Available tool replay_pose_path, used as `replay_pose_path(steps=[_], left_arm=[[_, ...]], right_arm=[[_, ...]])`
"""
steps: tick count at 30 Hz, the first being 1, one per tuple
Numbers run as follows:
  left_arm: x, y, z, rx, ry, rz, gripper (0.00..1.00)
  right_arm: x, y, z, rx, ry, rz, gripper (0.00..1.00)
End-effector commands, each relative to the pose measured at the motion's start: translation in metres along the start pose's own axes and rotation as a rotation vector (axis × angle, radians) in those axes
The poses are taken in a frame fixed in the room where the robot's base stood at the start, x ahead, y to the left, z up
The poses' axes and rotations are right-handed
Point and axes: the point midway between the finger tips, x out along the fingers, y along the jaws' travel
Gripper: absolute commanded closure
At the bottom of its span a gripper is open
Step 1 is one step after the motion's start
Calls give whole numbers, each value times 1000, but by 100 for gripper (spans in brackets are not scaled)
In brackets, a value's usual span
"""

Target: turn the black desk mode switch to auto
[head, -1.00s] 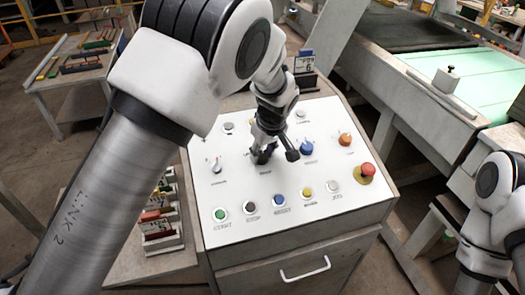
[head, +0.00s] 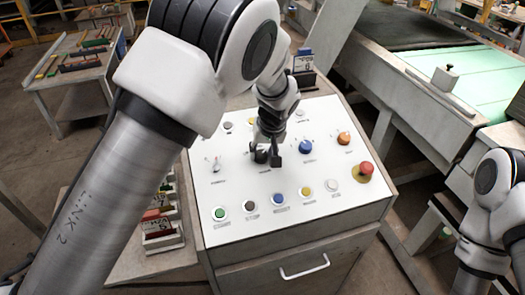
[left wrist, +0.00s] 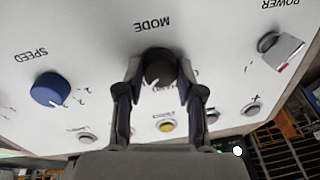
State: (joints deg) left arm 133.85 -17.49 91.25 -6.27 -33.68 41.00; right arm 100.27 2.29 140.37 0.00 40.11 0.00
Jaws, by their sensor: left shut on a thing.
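The black mode switch (left wrist: 160,67) sits on the white sloped panel of the desk (head: 228,178), beside the printed word MODE, which reads upside down in the left wrist view. A small pale mark shows on its near side there; I cannot read the setting labels, partly hidden by my fingers. My left gripper (head: 268,159) is down at the panel, its two fingers on either side of the switch and shut on it. In the head view the fingers mostly hide the switch. Of my right arm only a part shows at the right edge; its gripper is out of view.
The blue speed knob (head: 306,147), an orange knob (head: 344,138) and a red emergency button (head: 365,169) lie right of my gripper. The power switch (head: 216,165) is to the left. A row of buttons, including a green one (head: 219,214), runs along the front.

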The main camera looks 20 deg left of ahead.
Motion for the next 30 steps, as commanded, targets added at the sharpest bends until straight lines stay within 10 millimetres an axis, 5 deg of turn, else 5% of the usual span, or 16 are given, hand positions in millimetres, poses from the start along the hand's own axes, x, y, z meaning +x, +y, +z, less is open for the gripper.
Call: replay_pose_path(steps=[5, 6, 8, 20, 30], left_arm=[[3, -1, 3, 1, -8, -5, 98], [3, -1, 3, 1, -8, -5, 59], [3, -1, 3, 0, -7, -4, 38], [-6, -1, -2, -2, -1, -1, 37], [-76, -11, -21, -2, 0, 0, 37]], right_arm=[[1, 0, 0, 0, 0, 0, 60], [1, 0, 0, 0, 0, 0, 60], [1, 0, 0, 0, 0, 0, 60], [0, 0, 0, 0, 0, 0, 60], [0, 0, 0, 0, 0, 0, 60]])
